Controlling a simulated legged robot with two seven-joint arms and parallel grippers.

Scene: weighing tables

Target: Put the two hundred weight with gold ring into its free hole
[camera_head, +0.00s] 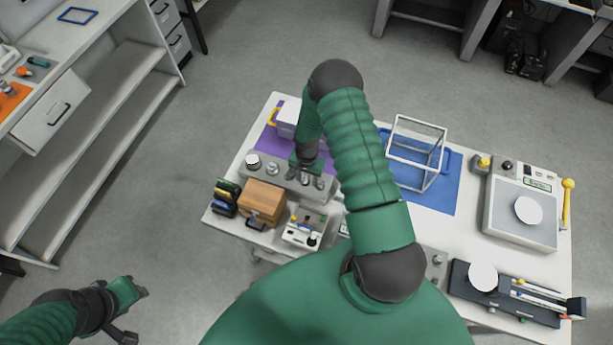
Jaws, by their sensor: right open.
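A grey weight block (328,193) lies along the left part of the white table, with several metal weights in a row along it. A pale-topped weight (253,161) stands at its left end and a grey weight (272,168) beside it. My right gripper (304,174) is open, pointing down over the right half of the row. It partly hides the weights and any holes there. I cannot make out a gold ring or markings, so I cannot tell which weight is the two hundred. My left gripper (132,312) is off the table at the lower left; its jaws are unclear.
A wooden box (262,201) and a small tray (304,228) stand just in front of the block. A purple mat and white container (288,118) lie behind it. A clear framed box (417,150) and a scale (520,215) stand to the right. My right arm hides the table's middle.

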